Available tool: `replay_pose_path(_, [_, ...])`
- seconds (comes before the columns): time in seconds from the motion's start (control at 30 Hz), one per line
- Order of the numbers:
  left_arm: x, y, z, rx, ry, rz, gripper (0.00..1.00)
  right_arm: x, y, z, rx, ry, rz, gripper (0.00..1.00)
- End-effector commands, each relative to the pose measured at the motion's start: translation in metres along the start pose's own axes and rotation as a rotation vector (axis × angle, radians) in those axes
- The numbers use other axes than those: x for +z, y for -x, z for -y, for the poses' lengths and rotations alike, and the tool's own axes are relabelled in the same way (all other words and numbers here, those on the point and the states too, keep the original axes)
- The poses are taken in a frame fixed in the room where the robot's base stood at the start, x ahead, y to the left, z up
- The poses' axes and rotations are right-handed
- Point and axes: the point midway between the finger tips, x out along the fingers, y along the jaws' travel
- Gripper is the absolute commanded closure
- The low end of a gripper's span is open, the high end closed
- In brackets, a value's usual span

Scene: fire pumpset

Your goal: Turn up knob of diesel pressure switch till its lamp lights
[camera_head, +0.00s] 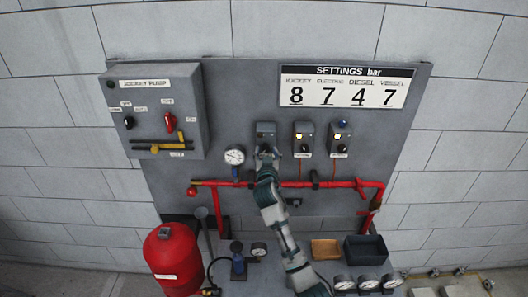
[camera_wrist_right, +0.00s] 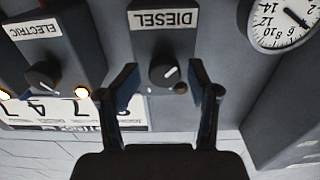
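The diesel pressure switch (camera_wrist_right: 162,30) is a grey box with a DIESEL label, upside down in the wrist view. Its dark knob (camera_wrist_right: 164,74) has a white pointer line. A small brownish lamp (camera_wrist_right: 180,88) beside the knob looks unlit. My right gripper (camera_wrist_right: 163,92) is open, with one finger on each side of the knob; I cannot tell whether either touches it. In the head view, my right gripper (camera_head: 267,154) is at the leftmost switch box (camera_head: 266,130) and hides its knob. My left gripper is not in view.
The electric switch (camera_wrist_right: 50,45) stands beside the diesel one, with a lit yellow lamp (camera_wrist_right: 81,93). A pressure gauge (camera_head: 234,157) is left of the boxes. Red pipe (camera_head: 320,184) runs below them. The settings sign (camera_head: 343,86) reads DIESEL 4.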

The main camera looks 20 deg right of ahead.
Motion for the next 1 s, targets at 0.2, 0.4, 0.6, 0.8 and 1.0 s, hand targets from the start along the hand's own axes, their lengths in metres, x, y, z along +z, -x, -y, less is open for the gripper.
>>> replay_pose_path(0.2, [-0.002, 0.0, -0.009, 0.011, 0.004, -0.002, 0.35, -0.001, 0.002, 0.01, 0.0, 0.008, -0.001, 0.4])
replay_pose_path(0.4, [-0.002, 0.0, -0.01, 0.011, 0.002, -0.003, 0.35, -0.002, 0.004, 0.015, 0.0, 0.012, -0.001, 0.75])
replay_pose_path(0.6, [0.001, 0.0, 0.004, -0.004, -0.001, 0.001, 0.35, -0.002, 0.004, 0.013, -0.005, 0.007, -0.003, 1.0])
replay_pose_path(0.8, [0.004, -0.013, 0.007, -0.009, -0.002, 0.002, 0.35, -0.001, 0.004, 0.014, -0.009, -0.073, -0.007, 1.0])
replay_pose_path(1.0, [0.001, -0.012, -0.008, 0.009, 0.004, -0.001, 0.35, -0.004, 0.003, 0.012, -0.004, -0.082, -0.008, 1.0])
